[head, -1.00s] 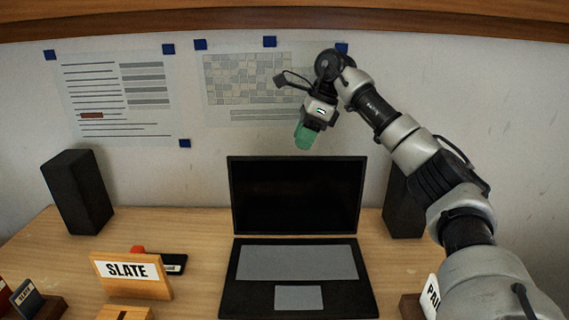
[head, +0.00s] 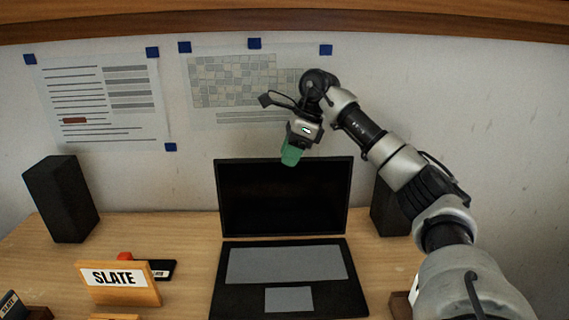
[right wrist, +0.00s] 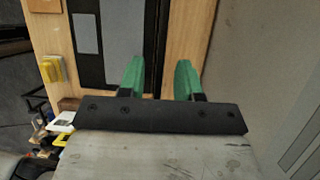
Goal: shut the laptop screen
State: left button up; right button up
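The laptop stands open on the desk in the head view, its dark screen (head: 284,197) upright at the back and its keyboard base (head: 288,297) flat toward me. The screen's thin edge (right wrist: 156,45) appears in line with the gap, with the keyboard base (right wrist: 122,30) on the left. I cannot tell whether a finger touches the screen. My left gripper is in neither current view.
Black speakers stand left (head: 61,198) and right (head: 389,207) of the laptop, the right one partly behind my arm. A wooden SLATE sign (head: 118,297) stands on the desk (head: 190,229) at the left. A shelf edge (head: 284,22) runs overhead, and the wall is close behind.

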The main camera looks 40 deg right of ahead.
aim_at(285, 189)
jog(key=shift+x, duration=1.6)
grip_shut()
